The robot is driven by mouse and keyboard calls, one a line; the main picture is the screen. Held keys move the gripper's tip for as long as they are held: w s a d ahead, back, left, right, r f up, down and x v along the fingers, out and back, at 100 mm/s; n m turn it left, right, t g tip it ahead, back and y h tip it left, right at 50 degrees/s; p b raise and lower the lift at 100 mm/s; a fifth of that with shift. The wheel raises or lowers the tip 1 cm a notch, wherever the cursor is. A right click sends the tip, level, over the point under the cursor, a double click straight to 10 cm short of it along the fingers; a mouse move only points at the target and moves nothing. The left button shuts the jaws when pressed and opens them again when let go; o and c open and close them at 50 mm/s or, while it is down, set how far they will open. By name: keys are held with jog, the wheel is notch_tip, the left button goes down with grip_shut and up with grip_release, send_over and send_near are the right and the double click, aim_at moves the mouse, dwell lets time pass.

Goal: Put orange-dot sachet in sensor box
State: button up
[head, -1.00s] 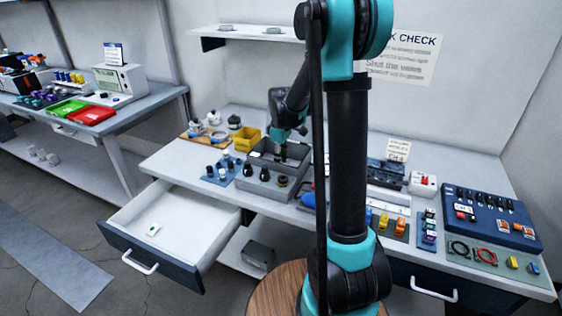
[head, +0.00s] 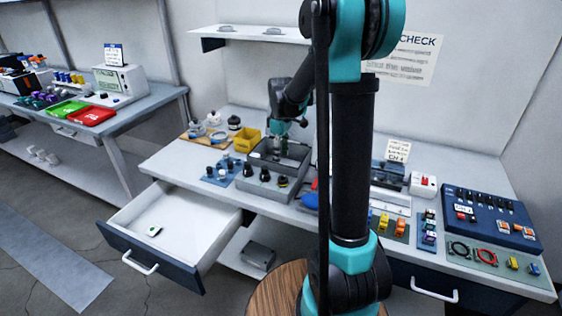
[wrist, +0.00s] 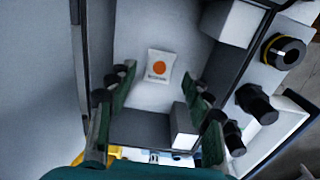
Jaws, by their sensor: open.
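The orange-dot sachet (wrist: 158,66) is a small white packet with an orange dot. In the wrist view it lies flat on the floor of a grey open box, whose wall shows in the head view (head: 296,172). My gripper (wrist: 160,90) is open and empty, its fingers reaching into the box view on either side of and below the sachet in the picture, apart from it. In the head view my gripper (head: 277,152) is over the box, and the sachet is hidden there. I cannot tell whether this grey box is the sensor box.
White blocks (wrist: 229,22) stand inside the box near its right wall. Black knobbed parts (wrist: 257,102) stand just outside that wall. A yellow bin (head: 246,141) is left of the box. An open drawer (head: 180,225) holds a green-dot packet (head: 154,231). Another grey box (head: 258,255) sits below.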

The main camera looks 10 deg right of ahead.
notch_tip(320, 180, up, 9)
jog(key=shift+f, duration=0.15)
dwell(0.4)
